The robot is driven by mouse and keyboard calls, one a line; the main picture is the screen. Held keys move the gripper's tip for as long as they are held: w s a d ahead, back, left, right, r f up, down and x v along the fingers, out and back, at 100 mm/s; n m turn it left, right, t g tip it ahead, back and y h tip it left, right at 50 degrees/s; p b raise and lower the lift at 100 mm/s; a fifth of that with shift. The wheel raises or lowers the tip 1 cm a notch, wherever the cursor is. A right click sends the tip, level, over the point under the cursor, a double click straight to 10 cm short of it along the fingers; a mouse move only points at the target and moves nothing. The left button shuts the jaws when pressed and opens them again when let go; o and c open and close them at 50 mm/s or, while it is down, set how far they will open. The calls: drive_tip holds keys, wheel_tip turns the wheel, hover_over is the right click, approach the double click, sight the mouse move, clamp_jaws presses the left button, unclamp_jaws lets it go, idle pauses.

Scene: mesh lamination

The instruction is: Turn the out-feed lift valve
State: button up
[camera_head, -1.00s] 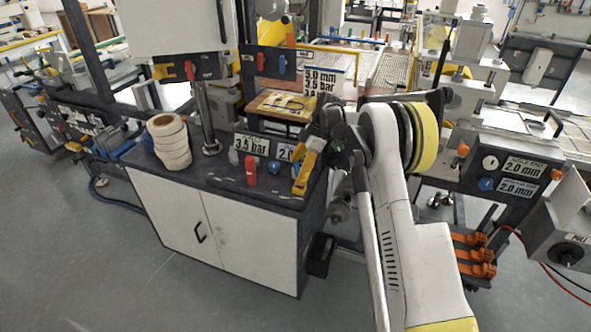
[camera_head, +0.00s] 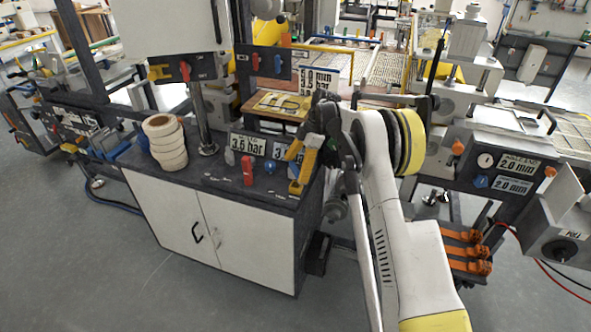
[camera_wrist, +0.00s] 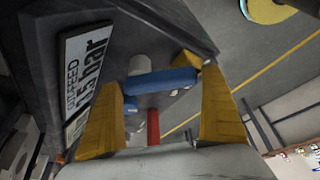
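In the wrist view, a valve with a blue bar handle (camera_wrist: 160,82) lies between the tips of my gripper's yellow fingers (camera_wrist: 160,76). A plate marked OUT-FEED and 15 bar (camera_wrist: 88,75) is to its left; part of its text is hidden. The fingers are apart, one at each end of the bar; I cannot tell whether either touches it. In the head view, a blue valve handle (camera_head: 273,167) stands on the dark cabinet top (camera_head: 225,178), just left of my gripper (camera_head: 292,168). A red valve handle (camera_head: 247,171) is farther left; a red bar also shows in the wrist view (camera_wrist: 153,126).
A stack of tape rolls (camera_head: 166,142) and a metal post (camera_head: 203,120) stand on the cabinet's left part. A 3.5 bar plate (camera_head: 248,144) is behind the handles. Orange clamps (camera_head: 467,252) are at the right. The floor in front is clear.

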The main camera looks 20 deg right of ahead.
drive_tip(key=v, duration=1.2)
